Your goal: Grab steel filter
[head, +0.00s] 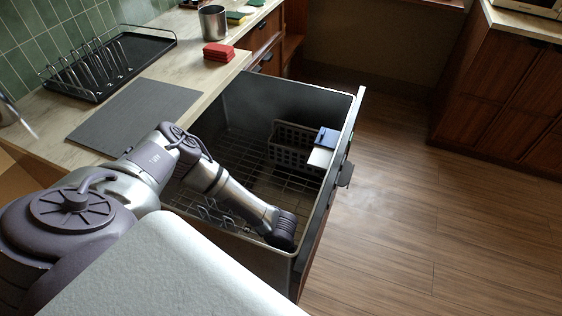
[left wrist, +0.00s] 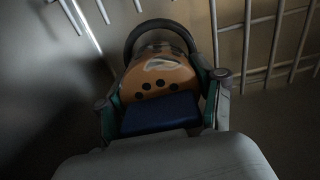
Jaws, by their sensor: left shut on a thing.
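My left arm reaches down into an open drawer-like tub with a wire rack (head: 240,160) in the head view. Its gripper is hidden there, low at the near right corner. In the left wrist view my left gripper (left wrist: 160,80) is closed around a rounded orange-tan thing with dark round spots (left wrist: 158,80). A dark arched band (left wrist: 160,24) curves over the thing. The view is dim, and I cannot tell whether this is the steel filter. My right gripper is not in view.
A grey basket (head: 292,148) with a blue-topped item (head: 328,137) stands at the tub's far right. The counter holds a grey mat (head: 135,112), a black dish rack (head: 125,65), a steel cup (head: 213,23) and red sponges (head: 218,52). The floor (head: 430,230) is clear.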

